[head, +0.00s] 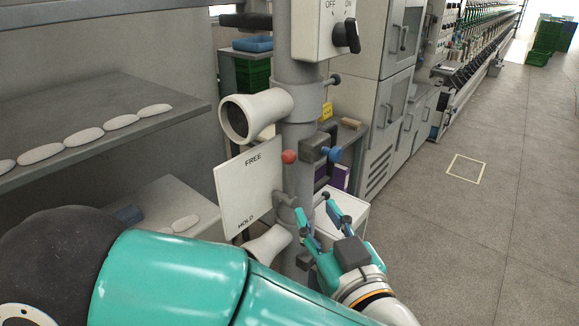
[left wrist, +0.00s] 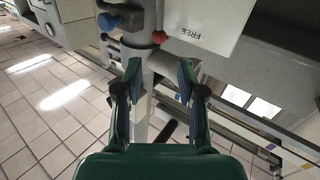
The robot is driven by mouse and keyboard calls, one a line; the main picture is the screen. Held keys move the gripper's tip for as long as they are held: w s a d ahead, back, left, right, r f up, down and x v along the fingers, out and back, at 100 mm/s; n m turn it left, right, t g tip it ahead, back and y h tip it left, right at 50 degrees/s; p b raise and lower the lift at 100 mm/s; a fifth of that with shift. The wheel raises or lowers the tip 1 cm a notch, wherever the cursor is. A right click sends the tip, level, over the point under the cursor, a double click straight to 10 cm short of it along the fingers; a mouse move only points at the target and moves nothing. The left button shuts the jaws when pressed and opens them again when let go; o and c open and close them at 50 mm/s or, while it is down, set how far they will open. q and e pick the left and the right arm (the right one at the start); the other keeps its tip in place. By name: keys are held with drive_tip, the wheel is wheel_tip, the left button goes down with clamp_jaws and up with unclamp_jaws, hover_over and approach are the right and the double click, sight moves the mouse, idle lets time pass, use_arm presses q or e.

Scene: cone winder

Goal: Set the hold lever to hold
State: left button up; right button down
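The hold lever has a red ball knob (head: 289,156) and stands with the knob up, beside the word FREE. It is in front of the right edge of a white plate (head: 240,188) marked FREE at the top and HOLD at the bottom. My left gripper (head: 315,205) is open and empty, below and to the right of the knob. In the left wrist view the red knob (left wrist: 158,37) shows beyond the open fingertips (left wrist: 160,76), apart from them. The plate (left wrist: 203,25) appears upside down there. My right gripper is not in view.
A grey post (head: 298,120) carries a blue knob (head: 331,154), a white funnel (head: 257,113) and an OFF/ON switch box (head: 318,35). A grey shelf (head: 70,105) holds several white pieces at the left. Open floor (head: 470,230) lies to the right.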

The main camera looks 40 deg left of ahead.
sight(290, 166)
use_arm(q)
drive_tip(key=p+x, duration=0.2)
drive_tip(key=x, duration=1.4)
drive_tip(key=shift+w+p, duration=0.1)
drive_tip(key=shift+p, duration=0.25)
clamp_jaws()
